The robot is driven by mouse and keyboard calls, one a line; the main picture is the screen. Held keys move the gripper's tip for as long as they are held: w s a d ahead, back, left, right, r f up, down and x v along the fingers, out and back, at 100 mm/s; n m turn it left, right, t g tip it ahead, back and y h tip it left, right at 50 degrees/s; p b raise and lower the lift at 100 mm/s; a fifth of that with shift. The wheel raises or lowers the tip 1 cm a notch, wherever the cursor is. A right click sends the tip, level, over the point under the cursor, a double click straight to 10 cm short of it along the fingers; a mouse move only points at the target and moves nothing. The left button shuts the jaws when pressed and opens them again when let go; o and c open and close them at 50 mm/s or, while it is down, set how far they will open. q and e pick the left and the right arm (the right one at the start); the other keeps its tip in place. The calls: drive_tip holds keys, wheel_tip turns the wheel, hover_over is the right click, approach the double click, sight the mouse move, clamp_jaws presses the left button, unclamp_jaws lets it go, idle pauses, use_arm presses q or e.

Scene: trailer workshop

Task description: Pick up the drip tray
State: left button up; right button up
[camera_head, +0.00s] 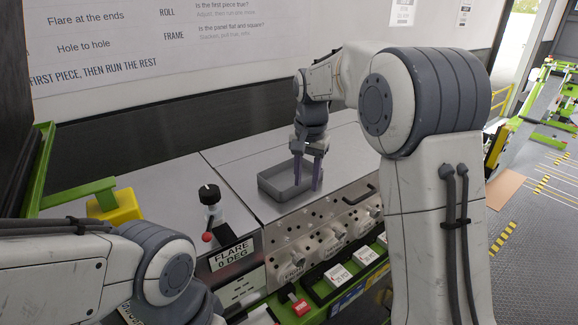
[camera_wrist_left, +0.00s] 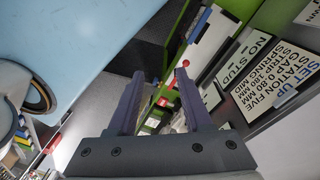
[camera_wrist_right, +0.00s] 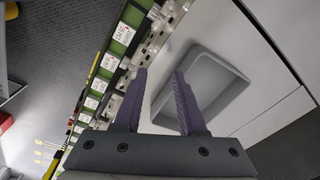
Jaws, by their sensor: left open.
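The drip tray (camera_head: 275,190) is a shallow grey rectangular tray lying on the light grey bench top near its front edge. It also shows in the right wrist view (camera_wrist_right: 232,83). My right gripper (camera_head: 307,183) points down at the tray's right end; its fingers are apart. In the right wrist view (camera_wrist_right: 158,72) one finger overlaps the tray and the other appears outside its near wall. I cannot tell whether either finger touches it. My left gripper (camera_wrist_left: 160,82) is open and empty in the left wrist view; the head view does not show its fingers.
A black-knobbed device with a red ball (camera_head: 210,212) stands left of the tray. A yellow block (camera_head: 116,206) sits farther left. Along the bench front run a perforated panel and a green-edged shelf with white labelled boxes (camera_head: 338,277). The bench top behind the tray is clear.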

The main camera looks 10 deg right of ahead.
drive_tip(key=w+r+m, duration=0.1)
drive_tip(key=r, duration=0.1)
drive_tip(key=w+r+m, duration=0.2)
drive_tip(key=w+d+r+m, duration=0.1)
drive_tip(key=r, duration=0.1)
drive_tip(key=shift+w+g, duration=0.4)
drive_tip(key=shift+m, duration=0.3)
wheel_tip(320, 180, down, 5)
drive_tip(key=shift+r+p, duration=0.1)
drive_tip(key=shift+p, duration=0.35)
wheel_tip(320, 180, down, 4)
drive_tip(key=shift+s+a+p, duration=0.1)
drive_tip(key=shift+p, duration=1.1)
drive_tip(key=shift+f, duration=0.65)
clamp_jaws()
drive_tip(key=shift+r, duration=0.1)
